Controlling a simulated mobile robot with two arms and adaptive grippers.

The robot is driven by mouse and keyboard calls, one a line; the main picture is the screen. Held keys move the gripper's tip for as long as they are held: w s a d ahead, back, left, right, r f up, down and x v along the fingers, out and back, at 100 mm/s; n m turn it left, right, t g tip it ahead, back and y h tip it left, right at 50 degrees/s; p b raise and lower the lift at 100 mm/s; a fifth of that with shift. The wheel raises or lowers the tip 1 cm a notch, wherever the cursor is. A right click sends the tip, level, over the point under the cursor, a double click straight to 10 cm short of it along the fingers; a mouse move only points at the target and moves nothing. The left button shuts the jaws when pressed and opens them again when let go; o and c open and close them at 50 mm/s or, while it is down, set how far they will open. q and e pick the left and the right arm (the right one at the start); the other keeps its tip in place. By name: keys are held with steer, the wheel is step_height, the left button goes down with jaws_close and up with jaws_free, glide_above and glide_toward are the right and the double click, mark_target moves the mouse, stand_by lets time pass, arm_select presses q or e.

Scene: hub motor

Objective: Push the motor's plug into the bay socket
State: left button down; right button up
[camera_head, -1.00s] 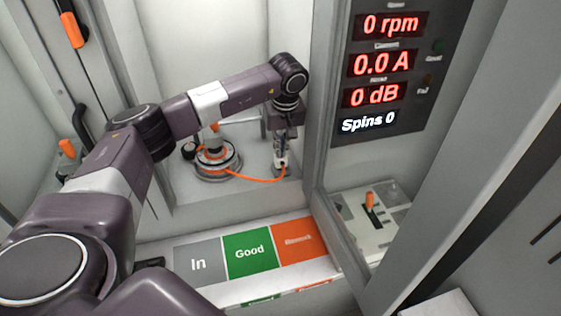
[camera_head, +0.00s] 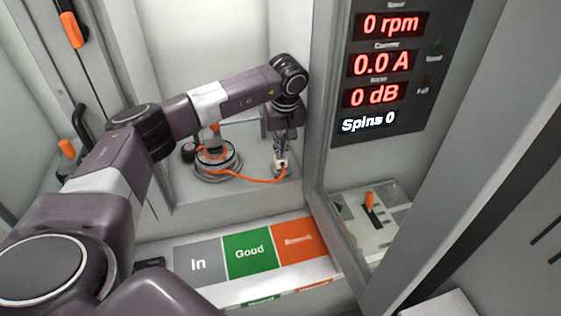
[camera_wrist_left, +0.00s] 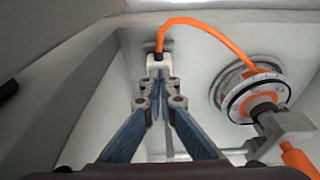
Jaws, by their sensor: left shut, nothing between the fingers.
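The hub motor (camera_head: 217,160), a round grey unit with an orange ring, sits in the bay; it also shows at the right of the left wrist view (camera_wrist_left: 255,97). Its orange cable (camera_head: 250,179) runs to a small white connector (camera_wrist_left: 158,62) at the bay's right side. I cannot tell plug from socket there, or how deep the plug sits. My left gripper (camera_wrist_left: 158,90) points at this connector, its shut fingertips right at or against its near end, with nothing between them. In the head view the left gripper (camera_head: 281,150) stands above the connector. My right gripper is out of view.
A grey clamp with an orange handle (camera_wrist_left: 298,158) stands over the motor. Bay walls are close around my left arm. A display panel (camera_head: 380,75) reads 0 rpm, 0.0 A, 0 dB, Spins 0. The front ledge has In, Good (camera_head: 250,253) and a third orange area, all empty.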

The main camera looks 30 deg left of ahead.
arm_select(q)
step_height(320, 180, up, 8)
steer(key=p, duration=0.5)
steer(key=shift+r+p, duration=0.25)
steer(key=shift+p, duration=0.1)
stand_by(0.4)
stand_by(0.4)
